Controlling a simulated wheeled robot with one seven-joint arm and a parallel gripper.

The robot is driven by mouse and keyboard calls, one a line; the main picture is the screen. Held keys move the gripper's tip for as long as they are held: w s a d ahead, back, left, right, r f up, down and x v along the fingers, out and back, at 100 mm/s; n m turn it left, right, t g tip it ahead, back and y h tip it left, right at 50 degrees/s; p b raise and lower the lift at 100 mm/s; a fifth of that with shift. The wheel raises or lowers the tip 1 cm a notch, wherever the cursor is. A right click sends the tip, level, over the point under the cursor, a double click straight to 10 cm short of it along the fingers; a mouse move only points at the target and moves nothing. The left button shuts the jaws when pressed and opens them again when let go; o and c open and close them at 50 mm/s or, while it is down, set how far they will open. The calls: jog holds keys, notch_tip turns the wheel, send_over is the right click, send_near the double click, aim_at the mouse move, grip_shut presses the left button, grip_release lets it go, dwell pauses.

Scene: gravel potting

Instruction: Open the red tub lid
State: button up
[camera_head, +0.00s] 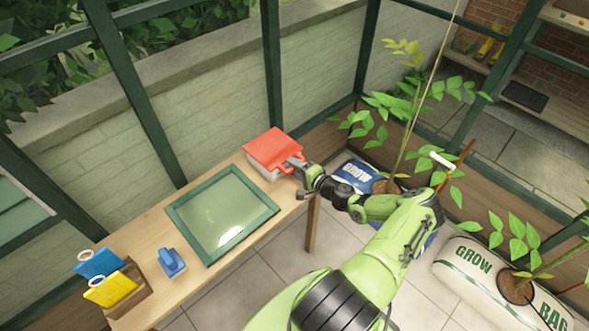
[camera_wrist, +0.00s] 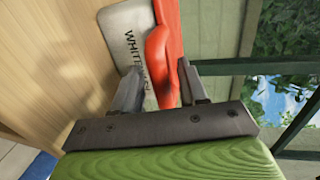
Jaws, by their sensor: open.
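The red tub lid (camera_head: 272,149) lies over a pale tub (camera_head: 262,173) at the far right end of the wooden bench. In the wrist view the red lid (camera_wrist: 158,55) and its front tab show beside the tub's light wall with dark lettering (camera_wrist: 130,38). My gripper (camera_head: 296,169) is at the tub's front right side. In the wrist view my gripper (camera_wrist: 160,84) is open, with its two fingers on either side of the lid's red tab. I cannot tell whether the fingers touch it. The tub's inside is hidden.
A green-framed glass panel (camera_head: 176,208) lies mid-bench. A blue tool (camera_head: 171,262) and a wooden box (camera_head: 133,289) with blue and yellow packets are at the near left. Potted plants and grow bags (camera_head: 474,262) stand right of the bench.

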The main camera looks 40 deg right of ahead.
jog(key=shift+w+f, duration=0.1)
jog(key=shift+w, duration=0.25)
jog(key=shift+c, duration=0.3)
grip_shut()
